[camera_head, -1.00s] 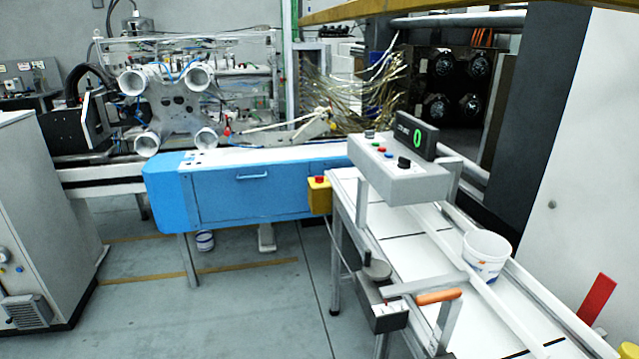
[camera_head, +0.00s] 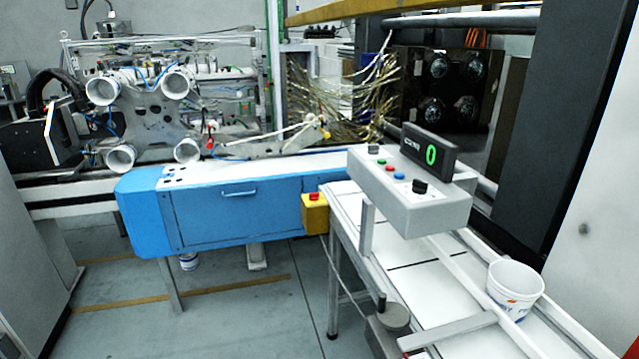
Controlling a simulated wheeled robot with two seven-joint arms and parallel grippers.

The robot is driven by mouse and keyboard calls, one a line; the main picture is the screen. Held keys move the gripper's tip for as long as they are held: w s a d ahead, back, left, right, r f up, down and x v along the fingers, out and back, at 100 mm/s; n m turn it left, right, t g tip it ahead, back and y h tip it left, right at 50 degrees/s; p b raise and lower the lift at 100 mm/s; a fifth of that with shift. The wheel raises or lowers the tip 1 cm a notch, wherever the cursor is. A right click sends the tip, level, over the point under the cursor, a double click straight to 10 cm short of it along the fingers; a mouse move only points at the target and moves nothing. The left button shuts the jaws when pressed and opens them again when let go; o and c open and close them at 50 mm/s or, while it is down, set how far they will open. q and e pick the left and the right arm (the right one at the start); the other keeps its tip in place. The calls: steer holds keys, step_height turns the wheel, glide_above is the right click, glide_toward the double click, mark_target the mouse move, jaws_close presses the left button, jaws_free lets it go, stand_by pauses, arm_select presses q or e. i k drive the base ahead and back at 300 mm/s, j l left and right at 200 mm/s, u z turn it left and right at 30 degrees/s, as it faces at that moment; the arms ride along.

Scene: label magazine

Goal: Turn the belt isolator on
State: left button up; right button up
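A grey control box (camera_head: 412,195) stands on a post over the belt conveyor. Its sloped top carries a black knob (camera_head: 420,187) at the near right end, then blue, red and green buttons, and a small dark switch (camera_head: 373,149) at the far left end. No label is readable, so I cannot tell which control is the belt isolator or how it is set. A black display (camera_head: 430,153) behind the box shows a green 0. The white belt (camera_head: 420,270) runs below. Neither gripper is in view.
A white bucket (camera_head: 515,288) stands on the conveyor at right. A yellow box with a red button (camera_head: 315,213) hangs at the blue cabinet's (camera_head: 240,210) corner. A grey round-topped device (camera_head: 388,322) juts from the conveyor's near side. The floor at left front is clear.

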mark_target(314, 197)
steer(key=i+j+z, duration=0.2)
steer(key=i+j, duration=0.35)
steer(key=i, duration=0.25)
steer(key=i+j+z, duration=0.2)
steer(key=i+j, duration=0.45)
steer(key=i, duration=0.15)
